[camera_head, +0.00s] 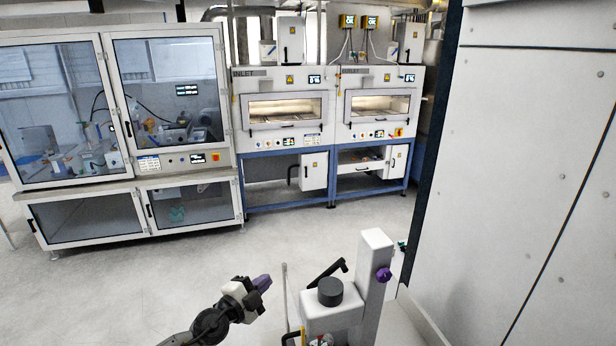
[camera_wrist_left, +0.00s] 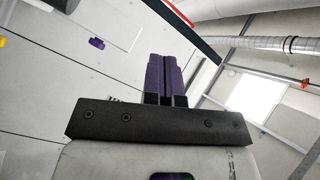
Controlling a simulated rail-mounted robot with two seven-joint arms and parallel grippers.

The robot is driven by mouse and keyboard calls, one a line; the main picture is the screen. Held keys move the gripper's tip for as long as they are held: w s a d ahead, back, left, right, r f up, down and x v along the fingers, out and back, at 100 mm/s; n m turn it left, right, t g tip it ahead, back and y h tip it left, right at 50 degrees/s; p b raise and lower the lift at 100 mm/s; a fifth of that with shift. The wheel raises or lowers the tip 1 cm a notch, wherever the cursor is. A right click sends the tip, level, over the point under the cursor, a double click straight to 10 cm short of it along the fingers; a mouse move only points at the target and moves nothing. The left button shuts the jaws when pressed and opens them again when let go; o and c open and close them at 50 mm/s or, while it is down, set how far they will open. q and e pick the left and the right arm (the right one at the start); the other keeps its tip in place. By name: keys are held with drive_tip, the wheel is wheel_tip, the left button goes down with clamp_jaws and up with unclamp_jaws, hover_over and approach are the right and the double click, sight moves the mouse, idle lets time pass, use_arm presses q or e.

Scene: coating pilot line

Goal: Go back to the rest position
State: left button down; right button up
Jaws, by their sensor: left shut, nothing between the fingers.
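My left gripper (camera_head: 262,283) is low in the head view, at the end of a dark arm that comes in from the bottom left. Its purple fingers are together with nothing between them. In the left wrist view the two purple fingers (camera_wrist_left: 164,76) stand side by side, pointing up in the picture, against a white panel and the ceiling. The gripper is in free space over the floor, left of a white bench device. My right gripper is not in view.
The white device (camera_head: 374,290) with a black cap and purple knob stands right of the left gripper. A large white panelled wall (camera_head: 530,180) fills the right side. Glass-fronted cabinets (camera_head: 190,160) and two ovens (camera_head: 284,130) stand at the back. Open floor (camera_head: 140,275) lies between.

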use_arm(q)
drive_tip(key=s+a+r+n+t+y, duration=0.1)
drive_tip(key=s+r+n+t+y, duration=0.25)
drive_tip(key=r+y, duration=0.35)
drive_tip(key=s+a+r+n+t+y, duration=0.25)
drive_tip(key=r+n+y, duration=0.25)
drive_tip(key=r, duration=0.4)
drive_tip(key=s+a+f+n+g, duration=0.2)
drive_tip(key=s+f+g, duration=0.3)
drive_tip(key=s+f, duration=0.7)
drive_tip(key=s+a+f+n+g+h, duration=0.1)
drive_tip(key=s+f+g, duration=0.5)
drive_tip(key=s+f, duration=0.7)
drive_tip(key=s+a+f+n+g, duration=0.4)
drive_tip(key=s+f, duration=0.8)
drive_tip(key=s, duration=0.8)
drive_tip(key=shift+f+n+g+h, duration=0.25)
drive_tip(key=shift+n+g+h, duration=0.15)
drive_tip(key=shift+n+g, duration=0.6)
